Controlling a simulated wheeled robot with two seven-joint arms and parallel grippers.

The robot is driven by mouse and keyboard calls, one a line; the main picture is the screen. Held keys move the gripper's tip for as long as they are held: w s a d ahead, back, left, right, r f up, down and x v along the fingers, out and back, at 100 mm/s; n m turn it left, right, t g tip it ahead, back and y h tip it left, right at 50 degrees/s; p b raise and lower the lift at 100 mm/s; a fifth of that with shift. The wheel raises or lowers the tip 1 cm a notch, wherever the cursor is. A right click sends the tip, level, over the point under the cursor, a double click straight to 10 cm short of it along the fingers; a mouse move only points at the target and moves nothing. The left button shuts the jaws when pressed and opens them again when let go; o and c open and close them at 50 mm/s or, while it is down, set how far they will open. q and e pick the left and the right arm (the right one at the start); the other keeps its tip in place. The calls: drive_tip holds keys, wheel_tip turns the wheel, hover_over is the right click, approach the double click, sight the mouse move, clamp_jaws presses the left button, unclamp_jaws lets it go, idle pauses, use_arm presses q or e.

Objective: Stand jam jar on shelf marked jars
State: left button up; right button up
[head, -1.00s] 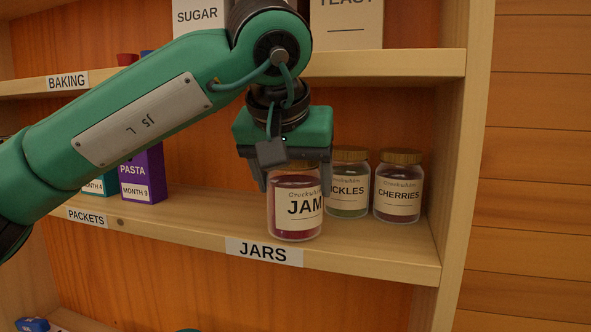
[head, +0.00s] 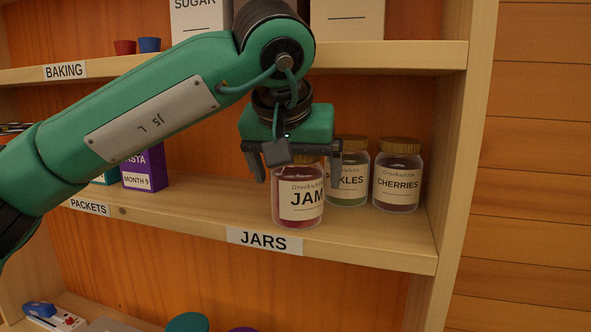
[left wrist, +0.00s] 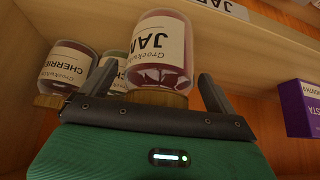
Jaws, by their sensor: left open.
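The jam jar (head: 298,205), dark red with a cream label, stands upright on the shelf board (head: 385,238) above the JARS label (head: 263,240). My left gripper (head: 301,175) is just above it, pointing down, with its fingers spread to either side of the lid and apart from the jar. In the left wrist view the jam jar (left wrist: 160,50) sits between the open fingers (left wrist: 157,90). Its lid is mostly hidden by the gripper in the head view. My right gripper is not in view.
A pickles jar (head: 348,185) stands close behind and right of the jam jar, partly covered by a finger. A cherries jar (head: 398,183) stands further right near the shelf's side wall (head: 452,170). A purple pasta box (head: 144,170) stands left. The upper shelf (head: 400,55) is above.

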use_arm(q)
drive_tip(key=b+v, duration=0.1)
drive_tip(key=v, duration=0.2)
drive_tip(key=shift+r, duration=0.1)
drive_tip(key=s+a+b, duration=0.3)
drive_tip(key=s+b, duration=0.2)
drive_tip(key=s, duration=0.6)
drive_tip(key=shift+s+a, duration=0.2)
drive_tip(key=shift+a, duration=0.1)
